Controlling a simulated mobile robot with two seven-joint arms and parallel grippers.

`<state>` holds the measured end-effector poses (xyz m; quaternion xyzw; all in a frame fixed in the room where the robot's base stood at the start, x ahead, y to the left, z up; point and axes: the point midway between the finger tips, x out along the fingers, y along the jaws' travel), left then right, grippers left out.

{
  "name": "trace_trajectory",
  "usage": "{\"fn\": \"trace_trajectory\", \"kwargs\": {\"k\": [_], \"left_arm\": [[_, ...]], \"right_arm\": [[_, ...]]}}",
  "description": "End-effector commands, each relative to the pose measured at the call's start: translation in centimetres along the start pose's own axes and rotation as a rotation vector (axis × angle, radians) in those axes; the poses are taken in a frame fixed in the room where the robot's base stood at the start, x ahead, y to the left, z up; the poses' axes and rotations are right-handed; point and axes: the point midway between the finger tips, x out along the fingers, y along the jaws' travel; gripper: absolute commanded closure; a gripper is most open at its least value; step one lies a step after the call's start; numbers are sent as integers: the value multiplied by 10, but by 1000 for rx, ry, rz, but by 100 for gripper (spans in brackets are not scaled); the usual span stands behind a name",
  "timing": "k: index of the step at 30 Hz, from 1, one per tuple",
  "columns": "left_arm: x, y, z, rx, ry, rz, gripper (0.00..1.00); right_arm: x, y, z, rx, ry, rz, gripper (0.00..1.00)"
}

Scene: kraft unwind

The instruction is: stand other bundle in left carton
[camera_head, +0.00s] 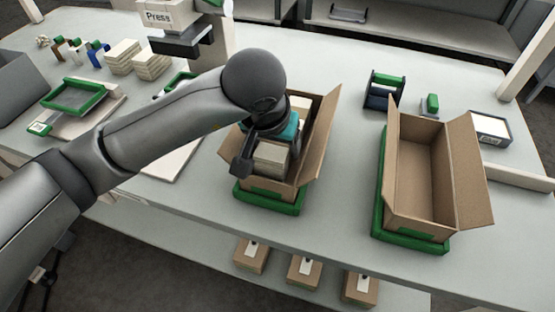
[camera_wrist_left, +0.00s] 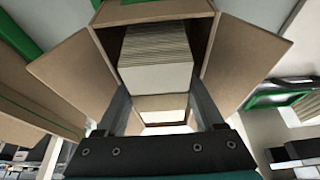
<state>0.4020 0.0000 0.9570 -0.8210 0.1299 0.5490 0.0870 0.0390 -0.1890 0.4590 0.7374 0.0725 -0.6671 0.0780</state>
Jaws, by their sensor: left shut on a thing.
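The left carton (camera_head: 312,150) stands open on a green base (camera_head: 268,201), with its flaps spread. My left gripper (camera_head: 258,150) reaches down into it from above and is shut on a pale bundle (camera_head: 271,158) of stacked sheets. In the left wrist view the bundle (camera_wrist_left: 155,60) shows its layered edges between the finger ends, inside the carton walls (camera_wrist_left: 227,45). Another pale surface (camera_head: 301,105) shows at the carton's back, partly hidden by my arm. Whether the held bundle touches the carton floor is hidden. My right gripper is not in view.
An empty open carton (camera_head: 415,165) stands on a green base to the right. Bundle stacks (camera_head: 150,64), a green-rimmed tray (camera_head: 72,97) and a press (camera_head: 170,17) are at the left. A dark green-topped holder (camera_head: 384,90) is behind. Clear table lies between the cartons.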

Motion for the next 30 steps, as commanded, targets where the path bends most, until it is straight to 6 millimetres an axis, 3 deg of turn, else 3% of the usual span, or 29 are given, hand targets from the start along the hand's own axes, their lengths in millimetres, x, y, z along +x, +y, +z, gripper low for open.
{"fn": "trace_trajectory", "kwargs": {"k": [9,23,24,27,30], "left_arm": [[38,1,16,0,-1,2,93],[42,0,17,1,2,0,93],[43,0,18,1,0,0,29],[42,0,17,1,0,0,18],[42,0,17,1,1,0,18]], "right_arm": [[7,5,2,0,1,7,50],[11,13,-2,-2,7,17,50],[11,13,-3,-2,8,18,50],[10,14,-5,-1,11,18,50],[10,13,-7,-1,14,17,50]]}}
